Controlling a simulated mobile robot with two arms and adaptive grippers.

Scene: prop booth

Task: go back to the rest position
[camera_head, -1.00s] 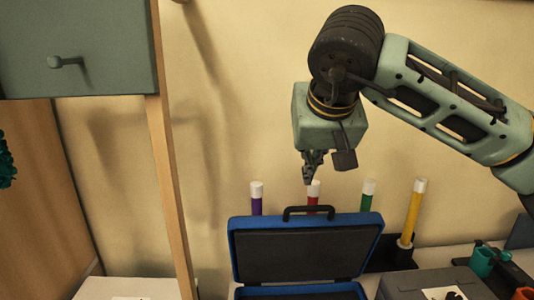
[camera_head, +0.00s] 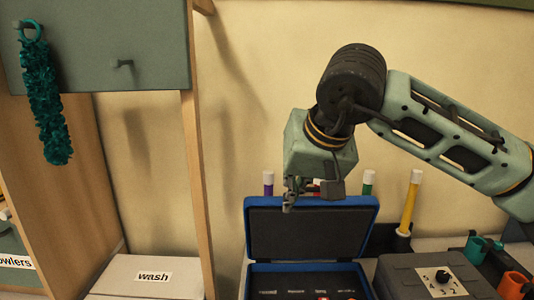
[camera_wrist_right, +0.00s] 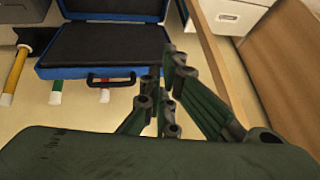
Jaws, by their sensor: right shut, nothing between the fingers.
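My right gripper (camera_head: 290,194) hangs at the end of the green arm in the head view, in front of the lid of an open blue case (camera_head: 312,201). It is shut and empty. In the right wrist view the gripper fingers (camera_wrist_right: 167,100) are close together, with the blue case (camera_wrist_right: 105,72) beyond them. I cannot tell from these views whether the gripper touches the lid. My left gripper is not in view.
Capped sticks, including a yellow one (camera_head: 409,205), stand behind the case. A grey box with a dial (camera_head: 410,277) is at right. A box labelled "wash" (camera_head: 150,276), a wooden post (camera_head: 196,150) and a hanging teal duster (camera_head: 46,110) are at left.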

